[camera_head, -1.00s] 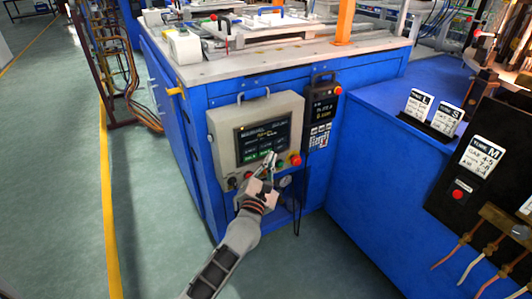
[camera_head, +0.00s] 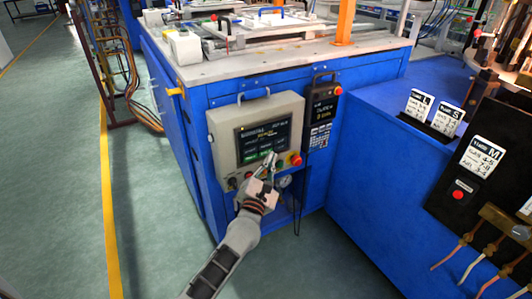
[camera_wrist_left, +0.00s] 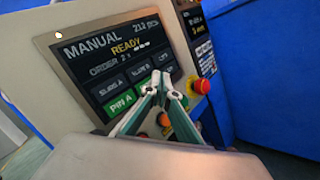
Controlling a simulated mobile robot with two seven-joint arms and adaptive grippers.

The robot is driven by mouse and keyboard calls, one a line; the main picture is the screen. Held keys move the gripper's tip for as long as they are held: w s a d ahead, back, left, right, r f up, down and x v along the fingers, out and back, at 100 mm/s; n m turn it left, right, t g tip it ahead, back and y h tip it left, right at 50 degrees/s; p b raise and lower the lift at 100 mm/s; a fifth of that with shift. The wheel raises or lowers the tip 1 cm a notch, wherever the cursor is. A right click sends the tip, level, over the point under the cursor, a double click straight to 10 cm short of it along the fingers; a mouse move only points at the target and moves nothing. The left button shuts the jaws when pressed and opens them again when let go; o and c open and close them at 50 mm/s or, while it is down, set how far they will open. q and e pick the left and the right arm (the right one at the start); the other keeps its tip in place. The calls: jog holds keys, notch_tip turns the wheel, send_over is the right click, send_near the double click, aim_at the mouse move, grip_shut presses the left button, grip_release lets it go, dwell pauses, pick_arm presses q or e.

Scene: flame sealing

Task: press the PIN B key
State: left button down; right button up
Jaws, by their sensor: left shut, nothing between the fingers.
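The control panel (camera_head: 225,152) is a beige box on the front of the blue machine. Its dark screen (camera_wrist_left: 112,50) reads MANUAL and READY, with grey keys above a row of green keys. A green key marked PIN A (camera_wrist_left: 121,102) shows left of my fingertips. The PIN B label is not readable; my fingers cover much of the screen right of PIN A. My left gripper (camera_wrist_left: 161,84) is shut and empty, its tips at the lower part of the screen; I cannot tell whether they touch. It also shows in the head view (camera_head: 269,156). My right gripper is not in view.
A red button (camera_wrist_left: 201,85) on a yellow base sits right of the screen, with an orange button (camera_wrist_left: 164,120) below my fingers. A dark keypad unit (camera_head: 321,115) hangs right of the panel. Tube cards stand on the blue bench (camera_head: 385,150). The floor at left is clear.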

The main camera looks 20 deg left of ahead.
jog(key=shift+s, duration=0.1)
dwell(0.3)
pick_arm(q)
jog(key=shift+w+a, duration=0.25)
jog(key=shift+a, duration=0.1)
jog(key=shift+w+a, duration=0.2)
jog(key=shift+a, duration=0.1)
dwell(0.8)
jog(key=shift+d, duration=0.15)
jog(key=shift+s+d, duration=0.45)
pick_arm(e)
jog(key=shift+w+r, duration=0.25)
pick_arm(q)
jog(key=shift+d, duration=0.1)
jog(key=s+d, duration=0.1)
jog(key=d, duration=0.1)
jog(key=s+d+p, duration=0.1)
jog(key=s, duration=0.1)
jog(key=shift+d, duration=0.4)
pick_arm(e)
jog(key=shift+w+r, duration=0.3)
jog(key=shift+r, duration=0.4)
